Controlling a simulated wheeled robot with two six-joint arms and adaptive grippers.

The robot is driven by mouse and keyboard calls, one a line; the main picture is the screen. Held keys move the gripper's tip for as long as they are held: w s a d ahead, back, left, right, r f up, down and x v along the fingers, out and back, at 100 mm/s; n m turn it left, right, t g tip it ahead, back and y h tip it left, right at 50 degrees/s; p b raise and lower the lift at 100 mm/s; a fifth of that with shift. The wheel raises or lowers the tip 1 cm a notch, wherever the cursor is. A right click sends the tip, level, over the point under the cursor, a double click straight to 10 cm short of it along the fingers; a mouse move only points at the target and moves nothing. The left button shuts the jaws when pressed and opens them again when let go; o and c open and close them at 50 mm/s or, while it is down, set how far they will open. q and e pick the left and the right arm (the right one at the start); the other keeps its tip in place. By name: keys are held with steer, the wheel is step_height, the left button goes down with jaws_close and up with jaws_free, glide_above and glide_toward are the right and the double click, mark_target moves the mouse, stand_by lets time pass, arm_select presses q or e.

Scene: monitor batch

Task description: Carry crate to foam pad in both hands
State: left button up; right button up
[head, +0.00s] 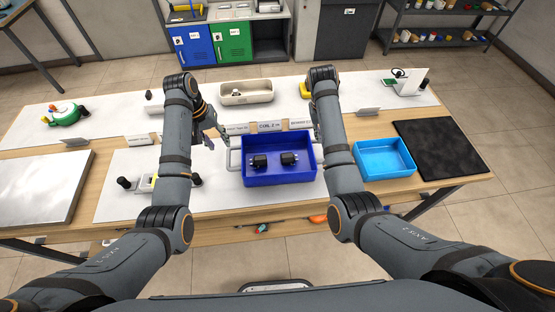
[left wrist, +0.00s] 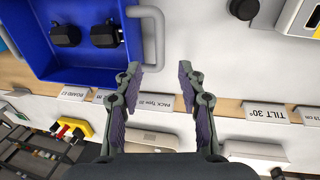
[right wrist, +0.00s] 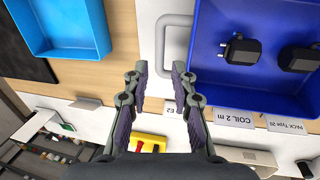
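A black flat pad (head: 438,148), apparently the foam pad, lies at the table's right end.
A light blue tray (head: 384,172) stands between the crate and the black pad. A pale grey slab (head: 40,185) lies at the left end. A cream bin (head: 246,98) and small label signs stand behind the crate. Dark cylinders (head: 125,183) stand left of it.

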mark_target(228, 156)
arm_select(q)
steer(key=f, duration=0.3)
steer(key=d+f, duration=0.1)
steer(key=f, duration=0.2)
steer(key=d+f, duration=0.1)
steer(key=f, duration=0.2)
steer(key=shift+f, duration=0.3)
arm_select(e)
steer(key=f, duration=0.3)
steer(key=d+f, duration=0.1)
steer(key=f, duration=0.2)
steer(key=d+f, duration=0.1)
steer(key=f, duration=0.2)
steer(key=shift+f, duration=0.35)
arm_select(q)
steer(key=c, duration=0.6)
arm_select(e)
jaws_close()
arm_select(q)
jaws_close()
